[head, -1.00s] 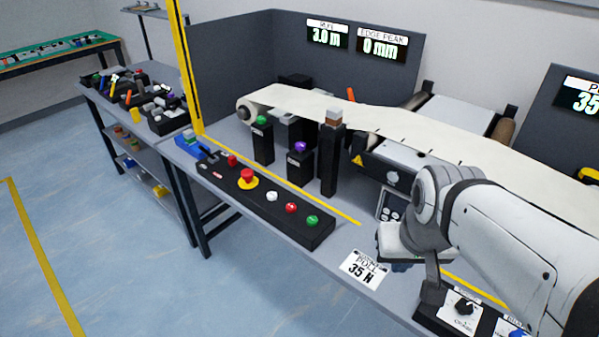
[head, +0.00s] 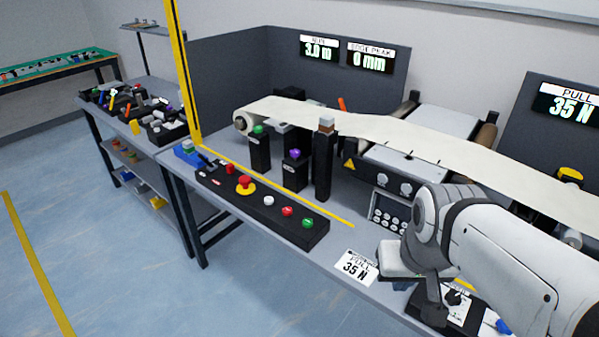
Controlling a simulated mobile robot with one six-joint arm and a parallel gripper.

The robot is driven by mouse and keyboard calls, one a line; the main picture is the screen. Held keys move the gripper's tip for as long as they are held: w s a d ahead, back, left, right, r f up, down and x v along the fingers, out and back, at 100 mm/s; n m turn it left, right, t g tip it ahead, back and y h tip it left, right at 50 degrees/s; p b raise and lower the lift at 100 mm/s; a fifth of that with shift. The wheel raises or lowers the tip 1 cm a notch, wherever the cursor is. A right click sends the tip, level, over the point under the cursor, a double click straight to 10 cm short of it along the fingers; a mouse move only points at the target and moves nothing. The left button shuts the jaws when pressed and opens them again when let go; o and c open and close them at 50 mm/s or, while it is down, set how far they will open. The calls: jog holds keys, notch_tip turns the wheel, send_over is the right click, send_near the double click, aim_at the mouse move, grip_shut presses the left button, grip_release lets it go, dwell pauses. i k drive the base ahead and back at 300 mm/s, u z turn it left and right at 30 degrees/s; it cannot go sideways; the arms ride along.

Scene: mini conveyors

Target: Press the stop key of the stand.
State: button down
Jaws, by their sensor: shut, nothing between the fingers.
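The stand's black key box (head: 255,208) lies along the front edge of the bench. It carries a red mushroom button on a yellow base (head: 245,184), a white key (head: 268,201), a red key (head: 287,211) and a green key (head: 308,222). Labels on the keys are too small to read, so I cannot tell for sure which is the stop key. My gripper (head: 428,303) is right of the box, beyond the 35 N card (head: 357,266), apart from these keys. It points down and is shut and empty; its tips are hard to make out against a dark panel.
A dark panel with a knob (head: 453,298) lies under my gripper.

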aim_at(287, 211)
jog(key=z, duration=2.65)
jog(key=k, duration=2)
jog(key=u, duration=1.45)
jog(key=i, duration=1)
jog(key=u, duration=0.05)
